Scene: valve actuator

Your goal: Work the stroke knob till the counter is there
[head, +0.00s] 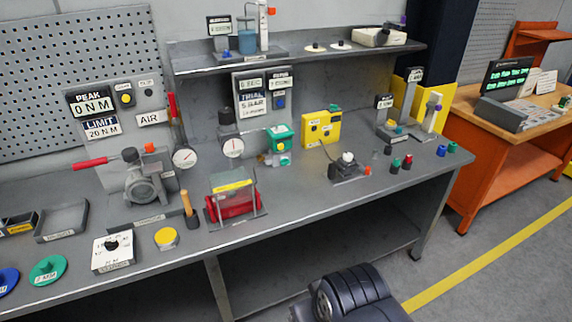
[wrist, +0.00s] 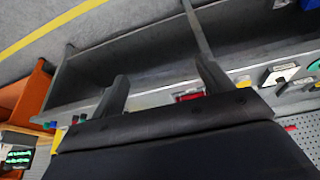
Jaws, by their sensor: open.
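A panel (head: 266,113) stands at the back of the bench with stacked readouts. Its top one seems to start with 0 and a lower one seems to show 5; the small words are blurred. A small blue button or knob sits on its right side. A yellow box (head: 335,122) with dark round controls stands to its right. I cannot tell which control is the stroke knob or which readout is its counter. My gripper (wrist: 163,88) is open and empty in the wrist view, its two fingers apart in front of the bench, touching nothing. A dark rounded part of mine shows low in the head view.
The grey bench (head: 290,192) also carries a valve body (head: 144,186), a red roller in a frame (head: 236,204), two dial gauges and a small block with a white knob (head: 347,160). A shelf (head: 300,58) overhangs the back. An orange table (head: 500,140) stands right, beyond a floor gap.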

